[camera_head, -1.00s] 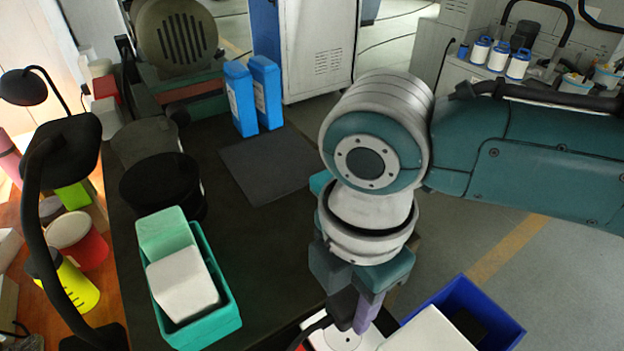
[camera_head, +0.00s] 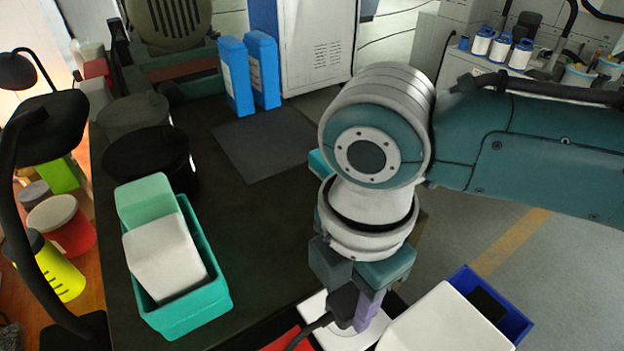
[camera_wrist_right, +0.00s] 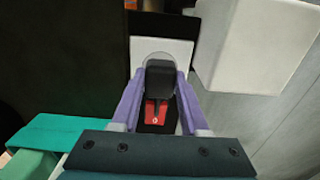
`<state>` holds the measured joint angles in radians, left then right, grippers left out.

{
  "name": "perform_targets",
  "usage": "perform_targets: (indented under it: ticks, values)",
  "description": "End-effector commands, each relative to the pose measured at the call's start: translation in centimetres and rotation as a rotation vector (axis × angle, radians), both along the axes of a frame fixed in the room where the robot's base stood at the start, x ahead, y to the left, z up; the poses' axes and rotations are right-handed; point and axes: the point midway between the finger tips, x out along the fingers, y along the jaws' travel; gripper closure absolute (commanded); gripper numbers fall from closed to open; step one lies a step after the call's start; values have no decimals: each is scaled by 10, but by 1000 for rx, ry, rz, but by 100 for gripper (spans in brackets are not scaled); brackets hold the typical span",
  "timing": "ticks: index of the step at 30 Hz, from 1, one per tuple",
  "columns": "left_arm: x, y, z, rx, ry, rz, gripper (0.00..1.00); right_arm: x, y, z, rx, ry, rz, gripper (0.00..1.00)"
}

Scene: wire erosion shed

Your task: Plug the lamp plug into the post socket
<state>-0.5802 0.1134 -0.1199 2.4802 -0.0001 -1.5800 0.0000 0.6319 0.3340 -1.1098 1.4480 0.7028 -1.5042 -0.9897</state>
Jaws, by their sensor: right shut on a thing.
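My right gripper (camera_head: 356,309) points down at the table's near edge, its purple fingers shut on the black lamp plug (camera_head: 342,301). The plug's dark cable (camera_head: 311,329) trails down to the left. In the right wrist view the plug (camera_wrist_right: 160,78) sits between both fingers. Beneath it is a white plate (camera_head: 312,306), which also shows in the wrist view (camera_wrist_right: 178,50); a round pale rim on it shows around the plug's far end. The gripper and plug hide the socket openings, and I cannot tell whether the plug is seated. My left gripper is out of view.
A white box (camera_head: 440,325) and a blue bin (camera_head: 515,325) stand close right of the gripper. A green tray (camera_head: 222,300) holding a white block is left. A black desk lamp (camera_head: 50,125) stands further left. The dark table between tray and arm is clear.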

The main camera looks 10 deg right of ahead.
Motion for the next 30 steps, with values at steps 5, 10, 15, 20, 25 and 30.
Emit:
perform_targets:
  ticks: [5,10,15,20,25,30]
  values:
    - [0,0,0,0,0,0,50,0,0,0,0,0,0,100]
    - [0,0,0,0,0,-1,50,0,0,0,0,0,0,100]
    - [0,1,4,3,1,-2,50,0,1,1,1,0,0,100]
    - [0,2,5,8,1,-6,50,0,0,0,0,0,0,100]
    - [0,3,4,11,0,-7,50,0,0,0,0,0,0,100]
    - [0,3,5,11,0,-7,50,0,0,0,0,0,0,100]
